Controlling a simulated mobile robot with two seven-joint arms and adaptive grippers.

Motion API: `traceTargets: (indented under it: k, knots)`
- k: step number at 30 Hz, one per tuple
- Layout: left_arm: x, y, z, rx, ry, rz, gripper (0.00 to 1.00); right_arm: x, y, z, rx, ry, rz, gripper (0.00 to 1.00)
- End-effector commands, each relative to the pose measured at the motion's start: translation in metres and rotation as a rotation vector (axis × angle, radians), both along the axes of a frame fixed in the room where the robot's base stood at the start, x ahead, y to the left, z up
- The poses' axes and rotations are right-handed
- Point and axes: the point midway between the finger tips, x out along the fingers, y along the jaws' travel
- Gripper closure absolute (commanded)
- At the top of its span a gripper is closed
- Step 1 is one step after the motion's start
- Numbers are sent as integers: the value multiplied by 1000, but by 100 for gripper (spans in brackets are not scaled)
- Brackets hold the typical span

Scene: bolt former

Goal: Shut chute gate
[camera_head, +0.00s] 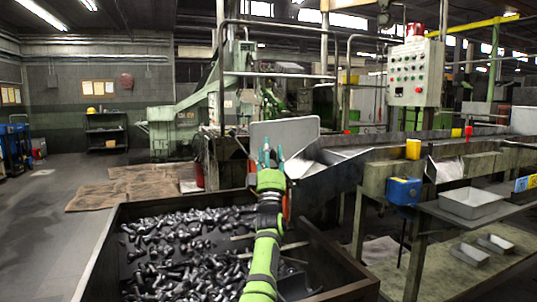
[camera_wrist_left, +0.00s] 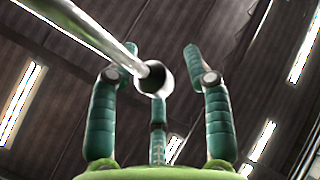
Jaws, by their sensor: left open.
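The metal chute (camera_head: 325,160) slopes down toward the bin. A light grey plate (camera_head: 287,131), which looks like the chute gate, stands upright at its left end, behind my gripper. My left gripper (camera_head: 267,157) is open in front of this plate, above the bin's far edge. In the left wrist view, a shiny metal rod (camera_wrist_left: 110,47) with a dark rounded end (camera_wrist_left: 154,78) reaches in from the upper left toward the open fingers (camera_wrist_left: 161,50). I cannot tell whether the rod touches a finger. How the rod joins the plate is hidden. My right gripper is not in view.
A dark bin (camera_head: 98,255) full of bolts (camera_head: 190,250) lies below my arm. A bench (camera_head: 430,205) with a blue box (camera_head: 403,190) and a grey tray (camera_head: 470,203) stands at right. A control box (camera_head: 415,73) hangs above. Open floor (camera_head: 60,205) lies at left.

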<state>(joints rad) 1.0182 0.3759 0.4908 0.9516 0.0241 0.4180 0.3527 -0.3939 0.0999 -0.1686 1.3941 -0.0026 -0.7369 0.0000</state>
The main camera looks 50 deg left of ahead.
Motion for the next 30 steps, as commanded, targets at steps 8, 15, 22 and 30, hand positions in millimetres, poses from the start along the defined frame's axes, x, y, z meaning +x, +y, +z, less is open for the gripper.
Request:
traceTargets:
  k: [8,15,22,30]
  knots:
    - [-1,0,45,1,-6,1,50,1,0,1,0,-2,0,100]
    - [-2,1,86,1,-6,2,50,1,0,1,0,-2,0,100]
    - [-2,1,100,3,-3,4,50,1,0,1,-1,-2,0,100]
    - [-3,1,100,3,-3,4,50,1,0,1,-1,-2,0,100]
